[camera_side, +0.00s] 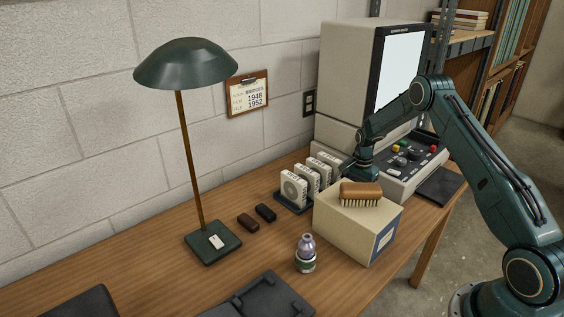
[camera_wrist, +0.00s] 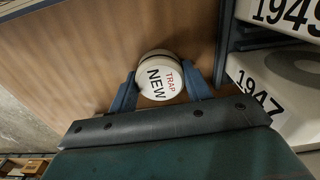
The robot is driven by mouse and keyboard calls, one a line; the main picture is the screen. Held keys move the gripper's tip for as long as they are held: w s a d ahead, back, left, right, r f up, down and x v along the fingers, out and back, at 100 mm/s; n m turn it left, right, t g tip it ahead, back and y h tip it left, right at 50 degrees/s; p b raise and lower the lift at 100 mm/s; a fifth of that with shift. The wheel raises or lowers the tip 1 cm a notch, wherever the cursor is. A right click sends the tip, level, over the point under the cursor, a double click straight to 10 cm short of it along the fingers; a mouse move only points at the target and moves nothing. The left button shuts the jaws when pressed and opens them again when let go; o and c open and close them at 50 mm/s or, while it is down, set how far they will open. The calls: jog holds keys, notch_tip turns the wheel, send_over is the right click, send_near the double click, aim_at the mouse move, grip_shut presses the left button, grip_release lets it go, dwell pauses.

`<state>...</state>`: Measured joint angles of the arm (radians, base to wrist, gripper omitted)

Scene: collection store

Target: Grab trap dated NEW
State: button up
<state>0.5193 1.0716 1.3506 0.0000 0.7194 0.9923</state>
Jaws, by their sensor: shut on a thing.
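The trap (camera_wrist: 160,72) is a small round white piece with a label reading TRAP in red and NEW in black. It shows in the wrist view between the two blue fingers of my gripper (camera_wrist: 161,86). My gripper is shut on it, one finger at each side. Wooden tabletop lies around it; I cannot tell whether it touches the table. In the side view my wrist (camera_side: 360,165) reaches down behind the cream box, which hides the fingertips and the trap.
The cream box (camera_side: 340,220) with a brush (camera_side: 361,193) on top stands close in front of my gripper. A rack of year-labelled white reels (camera_side: 293,189) is just left. A reader machine (camera_side: 345,75) stands behind. A small bottle (camera_side: 306,251) and lamp (camera_side: 187,64) stand farther left.

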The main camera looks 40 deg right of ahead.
jog(key=shift+r, duration=0.1)
notch_tip(320, 180, up, 20)
dwell(0.8)
jog(key=shift+s, duration=0.1)
dwell(0.5)
